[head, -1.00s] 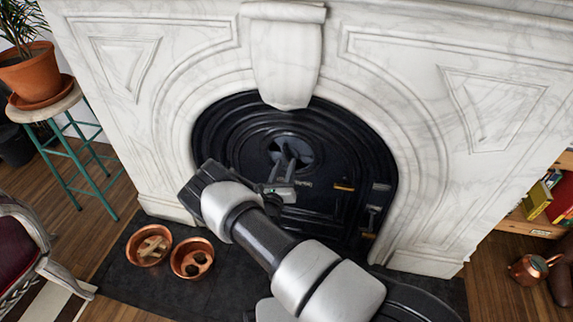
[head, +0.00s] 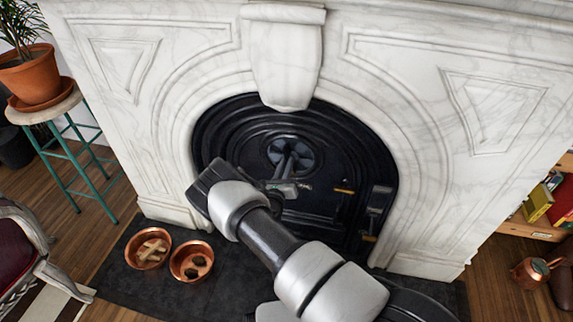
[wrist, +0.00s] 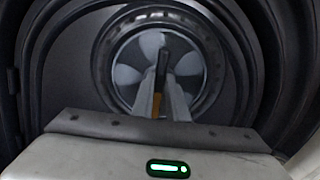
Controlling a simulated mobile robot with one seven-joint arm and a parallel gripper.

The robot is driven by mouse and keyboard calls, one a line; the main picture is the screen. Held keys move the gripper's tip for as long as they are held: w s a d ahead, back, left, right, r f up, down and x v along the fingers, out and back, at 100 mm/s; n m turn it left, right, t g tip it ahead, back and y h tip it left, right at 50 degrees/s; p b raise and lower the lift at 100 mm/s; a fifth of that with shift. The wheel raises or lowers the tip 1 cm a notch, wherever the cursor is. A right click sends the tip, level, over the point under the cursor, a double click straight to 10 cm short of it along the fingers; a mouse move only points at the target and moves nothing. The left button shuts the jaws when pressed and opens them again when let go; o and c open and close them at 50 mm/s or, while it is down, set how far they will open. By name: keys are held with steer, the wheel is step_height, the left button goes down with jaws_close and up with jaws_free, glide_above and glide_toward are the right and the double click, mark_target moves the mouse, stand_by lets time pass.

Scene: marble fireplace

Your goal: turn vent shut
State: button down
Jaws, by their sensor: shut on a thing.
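The round vent (head: 281,150) sits in the upper middle of the black fireplace cover (head: 340,203). In the wrist view the vent (wrist: 125,74) is a dark ring with pale grey, fan-like segments between darker ones. A dark handle (wrist: 163,62) stands out from its centre. My gripper (head: 288,164) reaches the vent from below. In the wrist view my gripper (wrist: 161,84) has its two fingers shut on the vent handle, one on each side. The fingers hide the lower middle of the vent.
A white marble surround (head: 420,200) encloses the cover. Two copper bowls, one with sticks (head: 148,248) and one with dark lumps (head: 191,261), stand on the dark hearth at left. A plant stool (head: 60,160) is far left. Brass and grey latches (head: 344,190) are right of my gripper.

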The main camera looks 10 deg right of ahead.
steer(key=shift+s+d+m+p, duration=0.15)
steer(key=shift+m+p, duration=0.3)
steer(key=shift+m, duration=1.35)
steer(key=shift+d+m+p, duration=0.2)
steer(key=shift+m+p, duration=0.2)
steer(key=shift+m, duration=1.4)
steer(key=c, duration=1.7)
jaws_free()
steer(key=shift+c, duration=0.2)
steer(key=shift+s, duration=0.15)
steer(key=p+v, duration=0.3)
steer(key=v, duration=1.4)
